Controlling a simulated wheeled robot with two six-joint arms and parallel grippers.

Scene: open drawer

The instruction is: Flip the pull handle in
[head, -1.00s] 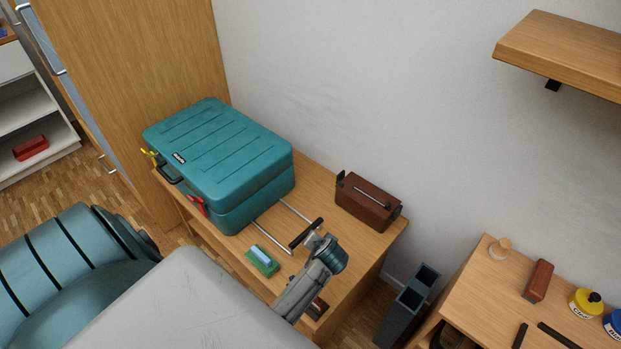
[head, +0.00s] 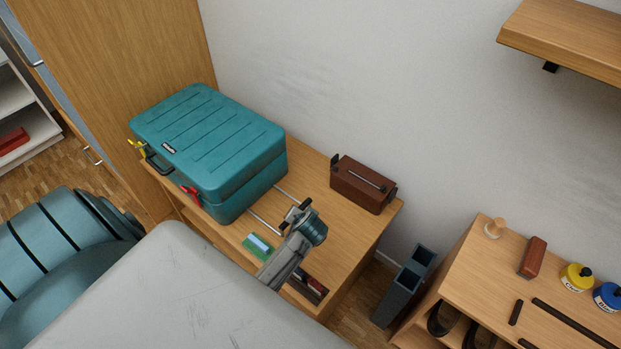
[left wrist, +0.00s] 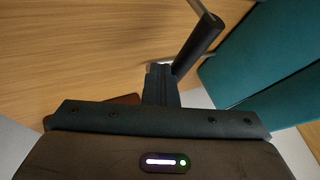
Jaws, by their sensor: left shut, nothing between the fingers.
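A teal suitcase (head: 210,145) lies flat on the wooden table, its side also visible in the left wrist view (left wrist: 265,60). Its pull handle stands out from the near right side, with two thin metal rods (head: 265,222) and a black grip (left wrist: 200,43). My left gripper (head: 297,211) is shut and empty, right at the grip, on its side away from the case. In the left wrist view the closed fingers (left wrist: 160,80) meet or nearly meet the grip; contact is unclear. The gripper partly hides the grip in the head view. My right gripper is not in view.
A brown toolbox (head: 363,185) stands behind the handle. A green item with a light-blue top (head: 257,247) lies left of my arm, and dark items (head: 312,287) lie right of it. A grey bin (head: 405,285) and a second wooden table (head: 480,270) are at the right.

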